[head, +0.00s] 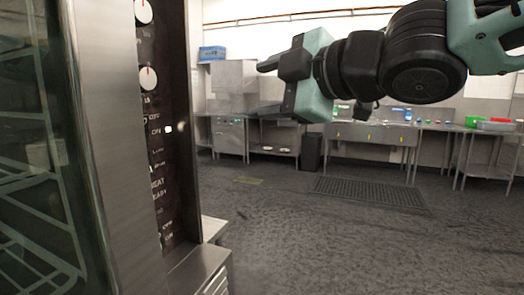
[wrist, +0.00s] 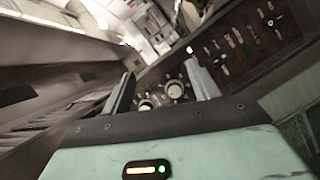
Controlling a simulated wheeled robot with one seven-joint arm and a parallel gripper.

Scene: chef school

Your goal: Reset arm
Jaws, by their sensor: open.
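My gripper (head: 264,88) is raised in the upper middle of the head view, its fingers pointing left toward the oven's control panel (head: 160,130). The jaws are open with nothing between them. In the wrist view my gripper (wrist: 160,88) shows two separated fingers, with the panel's round knobs (wrist: 160,95) visible beyond and between them. I see no contact between the fingers and the panel. My arm stretches in from the upper right of the head view.
The steel oven with its glass door (head: 40,150) fills the left side. Steel counters (head: 370,133) with colored items line the back wall, beside a dark bin (head: 311,152). The dark floor (head: 330,235) is open, with a floor grate (head: 368,191) set in it.

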